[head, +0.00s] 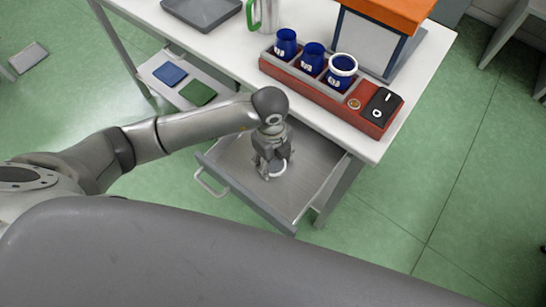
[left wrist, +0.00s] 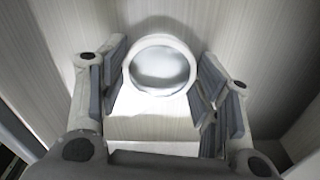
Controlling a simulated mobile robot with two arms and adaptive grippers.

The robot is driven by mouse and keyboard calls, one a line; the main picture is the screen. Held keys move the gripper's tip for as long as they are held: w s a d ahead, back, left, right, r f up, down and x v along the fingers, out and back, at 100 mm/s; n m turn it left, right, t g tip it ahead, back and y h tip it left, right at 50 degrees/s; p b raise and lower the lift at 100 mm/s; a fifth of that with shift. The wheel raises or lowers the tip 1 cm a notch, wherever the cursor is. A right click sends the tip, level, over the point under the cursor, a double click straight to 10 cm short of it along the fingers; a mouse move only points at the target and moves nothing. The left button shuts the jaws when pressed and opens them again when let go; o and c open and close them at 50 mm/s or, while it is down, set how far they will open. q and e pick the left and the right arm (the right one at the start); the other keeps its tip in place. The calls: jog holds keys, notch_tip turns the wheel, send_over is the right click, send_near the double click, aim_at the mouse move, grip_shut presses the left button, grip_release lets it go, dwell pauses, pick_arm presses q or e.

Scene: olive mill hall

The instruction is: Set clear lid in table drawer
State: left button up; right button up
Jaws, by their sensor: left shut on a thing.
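The table drawer (head: 312,172) is pulled open below the white table top, its handle facing left. My left gripper (head: 268,172) points down inside the drawer, shut on the clear lid (head: 280,170). In the head view the fingers partly hide the lid, and only part of its white rim shows. In the left wrist view the lid (left wrist: 160,66) is a round clear disc with a white rim between the fingers, over the drawer floor (left wrist: 270,60). I cannot tell whether the lid touches the floor. My right gripper is not in view.
On the table (head: 225,48), a red holder (head: 316,92) carries several things, including dark blue cups (head: 312,58) and a black device (head: 382,106). An orange-topped stand (head: 392,12) is behind it. A grey tray (head: 203,12) lies at the back left. The drawer floor around the lid looks clear.

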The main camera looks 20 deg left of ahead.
aim_at(272, 162)
pick_arm(q)
jog(key=shift+f, duration=0.1)
jog(key=shift+f, duration=0.15)
jog(key=o, duration=0.8)
jog(key=shift+o, duration=0.7)
notch_tip(272, 162, up, 12)
jog(key=b, duration=0.1)
jog(key=shift+a+r, duration=0.15)
jog(key=shift+r, duration=0.05)
